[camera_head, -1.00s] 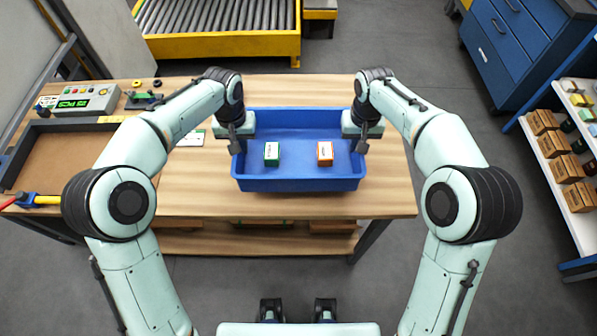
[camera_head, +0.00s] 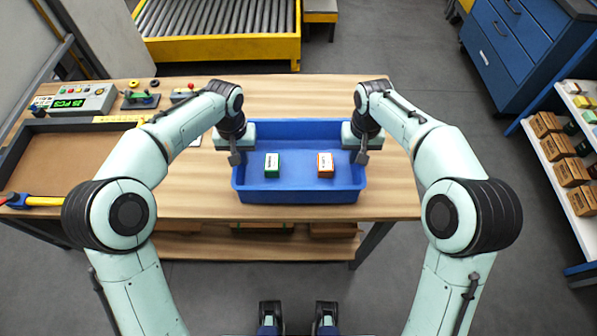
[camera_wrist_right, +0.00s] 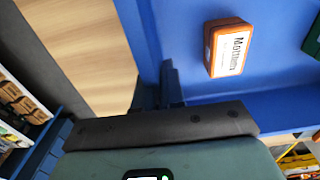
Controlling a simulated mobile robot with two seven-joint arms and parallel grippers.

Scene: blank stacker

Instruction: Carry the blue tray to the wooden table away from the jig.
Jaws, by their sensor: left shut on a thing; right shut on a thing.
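The blue tray (camera_head: 300,197) is at the wooden table (camera_head: 190,207), near its front edge; whether it touches the top I cannot tell. A green box (camera_head: 272,165) and an orange box (camera_head: 325,165) sit inside it. My left gripper (camera_head: 236,158) is shut on the tray's left wall. My right gripper (camera_head: 361,157) is shut on its right wall. In the right wrist view the tray wall (camera_wrist_right: 150,45) runs up from the right gripper (camera_wrist_right: 170,95), with the orange box (camera_wrist_right: 228,47) close by.
A dark-rimmed brown tray (camera_head: 60,160) and a control box with a green display (camera_head: 75,102) stand on the table's left. A roller conveyor (camera_head: 215,45) is behind. A blue cabinet (camera_head: 505,50) and a shelf of small boxes (camera_head: 565,150) stand at right.

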